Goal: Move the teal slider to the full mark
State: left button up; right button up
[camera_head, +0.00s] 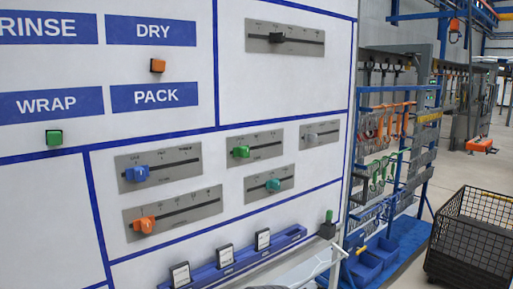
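The teal slider (272,185) is a rounded knob on a small grey metal plate (254,196) on the white wall panel. The plate is the lower right one of the group. The knob sits near the middle of its dark slot. Small marks are printed along the plate, but they are too small to read, so I cannot tell which is the full mark.
Near it are a green slider (241,151), grey slider (311,136), blue slider (136,173) and orange slider (144,224). A black slider (278,37) is above. A blue rail (200,272) with cards runs below. A pale curved part (340,256) shows low down. A black mesh cart (470,240) stands right.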

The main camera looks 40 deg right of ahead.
aim_at(275, 184)
jog(key=z, duration=1.4)
